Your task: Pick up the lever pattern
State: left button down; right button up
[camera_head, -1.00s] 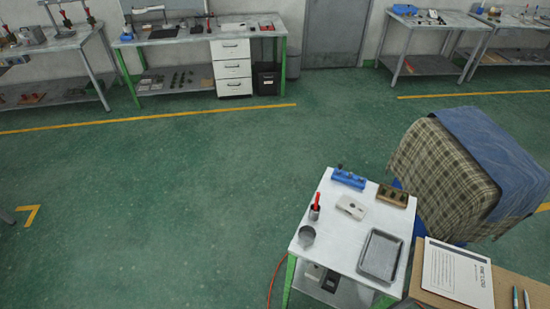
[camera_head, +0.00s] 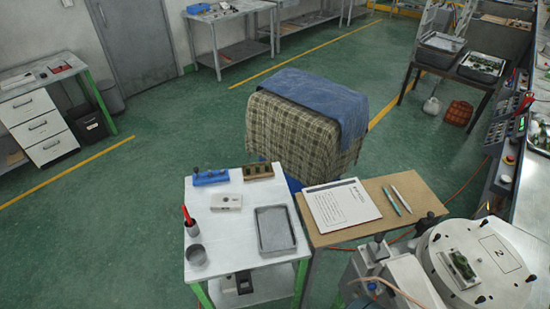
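Neither of my grippers is in view. A small dark-green piece (camera_head: 462,266) sits on a light plate on top of a round white turntable (camera_head: 502,250) marked 2, at the lower right. It may be the lever pattern, but it is too small to be sure. On the small white table (camera_head: 222,245) left of centre stand a blue block (camera_head: 211,177), a brown block (camera_head: 258,172), a white block (camera_head: 227,202), a grey tray (camera_head: 275,230), a grey cup (camera_head: 196,254) and a holder with a red-handled tool (camera_head: 188,218).
A brown board (camera_head: 418,193) with a printed sheet (camera_head: 341,205) and two pens adjoins the white table. A cloth-covered bulky thing (camera_head: 305,130) stands behind. Trays (camera_head: 481,67) stand on a dark table (camera_head: 452,75) at the back right. Green floor is open at the left.

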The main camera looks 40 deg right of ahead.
aim_at(459, 262)
jog(key=z, duration=3.2)
